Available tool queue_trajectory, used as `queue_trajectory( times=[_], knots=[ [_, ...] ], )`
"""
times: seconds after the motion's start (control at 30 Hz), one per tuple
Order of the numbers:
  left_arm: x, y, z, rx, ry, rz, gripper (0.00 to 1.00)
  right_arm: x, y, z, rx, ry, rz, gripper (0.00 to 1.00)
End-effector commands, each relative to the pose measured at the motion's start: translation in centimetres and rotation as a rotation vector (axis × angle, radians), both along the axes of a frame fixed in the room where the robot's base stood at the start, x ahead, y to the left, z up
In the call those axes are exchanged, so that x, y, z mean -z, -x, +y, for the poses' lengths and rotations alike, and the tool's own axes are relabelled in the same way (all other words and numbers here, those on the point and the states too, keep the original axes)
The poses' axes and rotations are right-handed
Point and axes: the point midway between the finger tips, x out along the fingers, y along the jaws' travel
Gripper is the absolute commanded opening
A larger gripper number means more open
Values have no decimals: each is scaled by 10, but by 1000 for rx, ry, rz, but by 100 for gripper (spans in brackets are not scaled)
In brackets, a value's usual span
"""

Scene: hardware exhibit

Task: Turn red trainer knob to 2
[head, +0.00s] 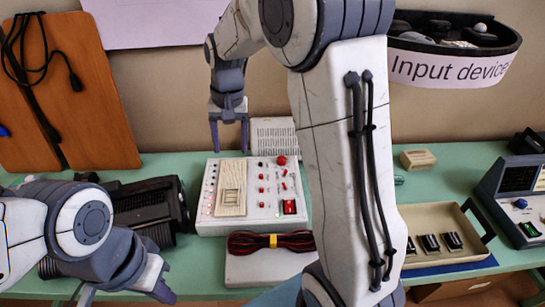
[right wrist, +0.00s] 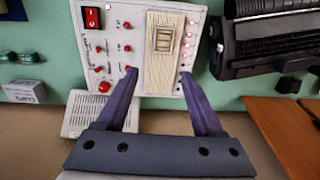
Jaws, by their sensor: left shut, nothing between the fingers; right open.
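The white trainer box (head: 208,205) stands on the green table with a beige panel, small lights and several red controls. A round red knob (head: 281,160) sits near its back right corner. The knob also shows in the right wrist view (right wrist: 104,87), left of the fingers. Its pointer and any number marks are too small to read. My right gripper (head: 229,135) is open and empty, pointing down above and behind the trainer's back edge, apart from the knob. My left gripper (head: 158,286) is shut and empty at the lower left, in front of the black device.
A black ribbed device (head: 150,205) stands left of the trainer. Dark red cables (head: 250,242) lie on a pale box in front. A vented beige box (head: 273,136) is behind. A tray (head: 448,218) stands right. My right arm blocks the middle.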

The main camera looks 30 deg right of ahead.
Motion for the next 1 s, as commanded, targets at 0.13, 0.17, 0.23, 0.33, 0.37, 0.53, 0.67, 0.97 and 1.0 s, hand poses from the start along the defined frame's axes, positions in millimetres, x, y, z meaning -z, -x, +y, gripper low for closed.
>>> queue_trajectory(
  times=[0.13,0.17,0.23,0.33,0.37,0.53,0.67,0.97,1.0],
  knots=[
    [29,0,0,0,0,0,0,51,-49,-107,343,0,15,68],
    [32,0,0,1,1,-1,0,58,-54,-124,394,0,16,68],
    [36,0,0,1,1,-1,0,69,-61,-156,488,0,18,68],
    [39,0,0,1,1,-1,0,79,-64,-184,568,0,19,68],
    [39,0,0,1,1,-1,0,81,-65,-189,582,0,19,68],
    [37,0,0,1,1,-1,0,97,-66,-193,599,0,23,68],
    [35,0,0,1,1,-1,0,121,-66,-192,597,0,24,68],
    [30,0,0,1,1,-1,0,170,-69,-190,594,0,22,68],
    [29,0,0,1,1,-1,0,174,-69,-190,594,0,21,68]
  ],
)
